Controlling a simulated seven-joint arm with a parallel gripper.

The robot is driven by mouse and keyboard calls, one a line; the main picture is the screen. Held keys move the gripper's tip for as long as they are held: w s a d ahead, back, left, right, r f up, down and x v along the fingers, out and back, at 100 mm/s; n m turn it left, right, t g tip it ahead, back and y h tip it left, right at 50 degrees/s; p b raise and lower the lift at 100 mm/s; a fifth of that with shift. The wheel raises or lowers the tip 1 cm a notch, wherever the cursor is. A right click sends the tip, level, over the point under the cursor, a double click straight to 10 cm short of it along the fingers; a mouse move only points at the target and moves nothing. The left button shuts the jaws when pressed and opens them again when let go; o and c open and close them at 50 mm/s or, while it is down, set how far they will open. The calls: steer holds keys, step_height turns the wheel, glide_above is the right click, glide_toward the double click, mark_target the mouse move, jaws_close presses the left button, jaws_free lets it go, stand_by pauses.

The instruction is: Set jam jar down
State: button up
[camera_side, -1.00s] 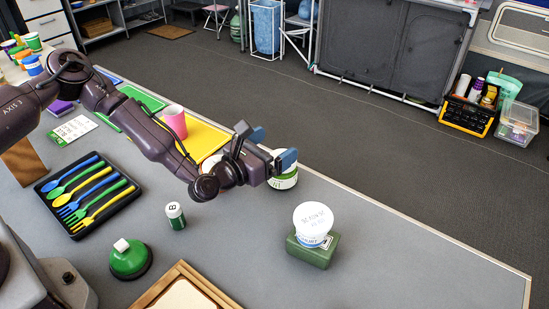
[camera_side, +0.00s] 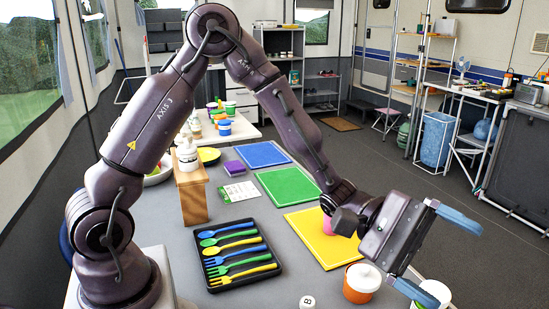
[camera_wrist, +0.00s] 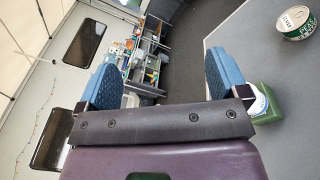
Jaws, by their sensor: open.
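My gripper (camera_side: 437,255) is open, with its two blue fingers spread and nothing between them. It is held in the air over the right part of the table. In the wrist view my gripper (camera_wrist: 162,75) faces shelves across the room. A white-topped jar (camera_wrist: 258,103) shows in part beside a green block (camera_wrist: 267,97), right of the fingers; the gripper hides most of both. They are outside the current side view. I cannot read this jar's label or confirm that it is the jam jar.
An orange jar with a white lid (camera_side: 362,283) stands below my gripper. A white and green can (camera_side: 430,293) is partly hidden by a finger; it also shows in the wrist view (camera_wrist: 297,22). A cutlery tray (camera_side: 240,256) and coloured mats (camera_side: 287,186) lie left.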

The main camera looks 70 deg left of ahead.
steer(key=s+a+r+m+g+y, duration=0.1)
steer(key=s+a+m+g+y, duration=0.1)
steer(key=s+a+m+y, duration=0.3)
steer(key=s+a+r+m+g+y, duration=0.1)
steer(key=s+a+m+g+y, duration=0.2)
steer(key=s, duration=0.4)
steer(key=s+a+r+t+y, duration=0.1)
steer(key=s+a+t+y, duration=0.1)
steer(key=a, duration=0.3)
steer(key=s+a+r+m+t+y, duration=0.1)
steer(key=s+a+t+y, duration=0.1)
steer(key=a+y, duration=0.2)
steer(key=s+a+r+m+t+y, duration=0.1)
steer(key=s+a+r+t+y, duration=0.1)
steer(key=a, duration=0.4)
steer(key=shift+s+t+y, duration=0.3)
steer(key=shift+y, duration=0.6)
steer(key=shift+r, duration=0.1)
